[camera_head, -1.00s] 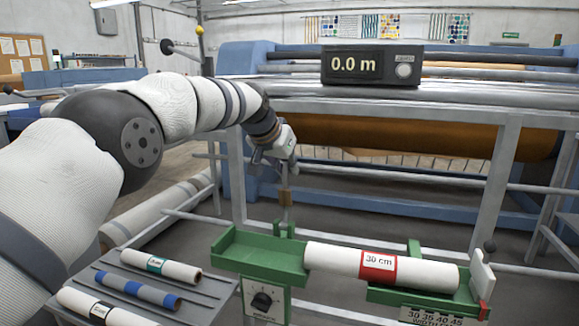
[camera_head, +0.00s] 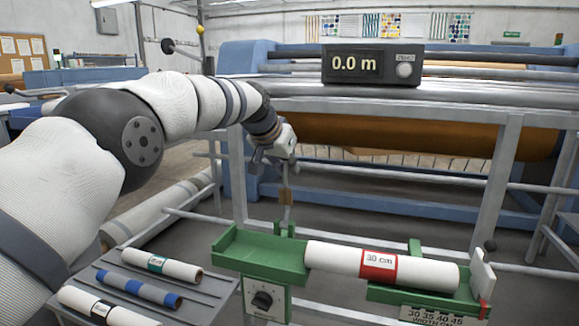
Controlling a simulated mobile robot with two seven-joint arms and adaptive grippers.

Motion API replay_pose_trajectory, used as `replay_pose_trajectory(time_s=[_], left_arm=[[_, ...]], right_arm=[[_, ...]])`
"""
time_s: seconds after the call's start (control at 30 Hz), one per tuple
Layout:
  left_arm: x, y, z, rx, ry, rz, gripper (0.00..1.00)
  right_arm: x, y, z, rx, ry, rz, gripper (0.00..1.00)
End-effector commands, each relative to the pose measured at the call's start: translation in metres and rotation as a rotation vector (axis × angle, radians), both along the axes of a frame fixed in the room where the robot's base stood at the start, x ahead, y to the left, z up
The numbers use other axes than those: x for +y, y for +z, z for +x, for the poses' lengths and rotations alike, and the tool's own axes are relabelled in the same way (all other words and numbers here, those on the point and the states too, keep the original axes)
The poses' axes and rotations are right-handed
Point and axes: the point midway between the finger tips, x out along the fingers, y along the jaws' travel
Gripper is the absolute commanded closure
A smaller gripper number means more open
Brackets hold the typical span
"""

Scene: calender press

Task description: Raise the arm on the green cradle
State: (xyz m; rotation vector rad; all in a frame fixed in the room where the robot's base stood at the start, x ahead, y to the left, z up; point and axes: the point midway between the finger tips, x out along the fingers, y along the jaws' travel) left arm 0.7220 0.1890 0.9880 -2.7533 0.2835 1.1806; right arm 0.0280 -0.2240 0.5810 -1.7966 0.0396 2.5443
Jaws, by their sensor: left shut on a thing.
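The green cradle (camera_head: 273,269) stands at the front centre, and a white roll with a red "30 cm" label (camera_head: 325,256) lies along it. A thin upright arm (camera_head: 287,213) with a brown grip rises at the cradle's back, left of the roll. My left gripper (camera_head: 284,176) reaches down from above and is shut on the top of this arm. Its fingertips are small and partly hidden behind its own body. My right gripper is not in view.
A dial box (camera_head: 263,300) hangs on the cradle's front. A grey rack (camera_head: 205,291) with several smaller rolls is at the left. The blue press (camera_head: 237,185) and a "0.0 m" counter (camera_head: 371,66) stand behind.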

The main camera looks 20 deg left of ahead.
Motion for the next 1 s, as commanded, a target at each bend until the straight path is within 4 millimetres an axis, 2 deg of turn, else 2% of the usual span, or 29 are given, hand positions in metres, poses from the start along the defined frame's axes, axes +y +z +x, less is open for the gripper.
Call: replay_pose_trajectory(time_s=[0.03, 0.17, 0.2, 0.27, 0.53, 0.63, 0.77, 1.0], left_arm=[[0.005, 0.008, 0.002, -0.016, 0.006, 0.005, 1.00], [0.005, 0.008, 0.002, -0.017, 0.006, 0.005, 1.00], [0.005, 0.008, 0.002, -0.017, 0.006, 0.005, 0.81], [0.005, 0.008, 0.001, -0.016, 0.006, 0.004, 0.69], [0.002, 0.004, 0.000, -0.007, 0.002, 0.001, 0.69], [0.003, 0.009, -0.003, -0.008, 0.002, 0.001, 0.69], [0.005, 0.027, -0.020, -0.010, 0.002, 0.001, 0.69], [0.014, 0.074, -0.064, -0.012, 0.004, 0.002, 0.69]], right_arm=[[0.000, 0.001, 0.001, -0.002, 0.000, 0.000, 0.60], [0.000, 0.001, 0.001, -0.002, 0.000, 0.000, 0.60], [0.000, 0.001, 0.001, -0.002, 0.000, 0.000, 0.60], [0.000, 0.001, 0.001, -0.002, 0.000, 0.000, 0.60], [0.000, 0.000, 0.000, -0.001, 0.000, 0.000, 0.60], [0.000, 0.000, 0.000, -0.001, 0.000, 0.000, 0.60], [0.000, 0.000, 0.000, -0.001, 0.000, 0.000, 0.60], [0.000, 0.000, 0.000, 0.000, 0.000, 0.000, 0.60]])
